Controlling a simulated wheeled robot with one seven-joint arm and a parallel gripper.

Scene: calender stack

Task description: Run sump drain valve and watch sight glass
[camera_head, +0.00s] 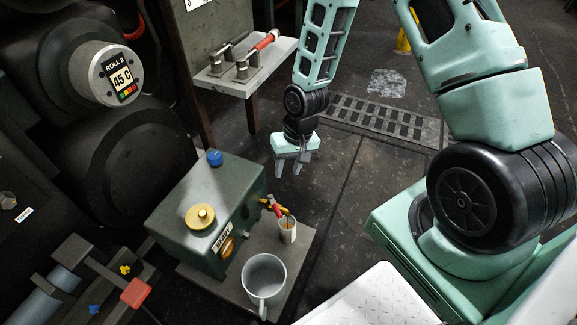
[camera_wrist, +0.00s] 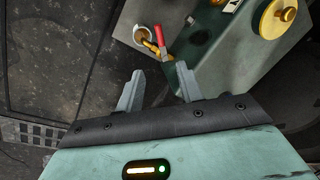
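The sump is a dark green box (camera_head: 190,205) at the lower middle of the head view, with a yellow cap and a blue knob on top. Its drain valve (camera_head: 271,206), with a red lever and brass body, sticks out of the right side. The valve also shows in the wrist view (camera_wrist: 159,42). An amber round sight glass (camera_head: 228,247) is on the box's front face. A small white cup (camera_head: 287,232) stands under the valve's spout. My gripper (camera_head: 289,171) is open and empty, above and behind the valve and apart from it. Its spread fingers show in the wrist view (camera_wrist: 158,88).
A grey mug (camera_head: 262,282) stands on the plate (camera_head: 302,248) near the cup. A shelf (camera_head: 222,84) with a red-handled fitting is behind. Black rolls with a 45 C display (camera_head: 123,80) are at left. Open floor with a grate lies beyond my gripper.

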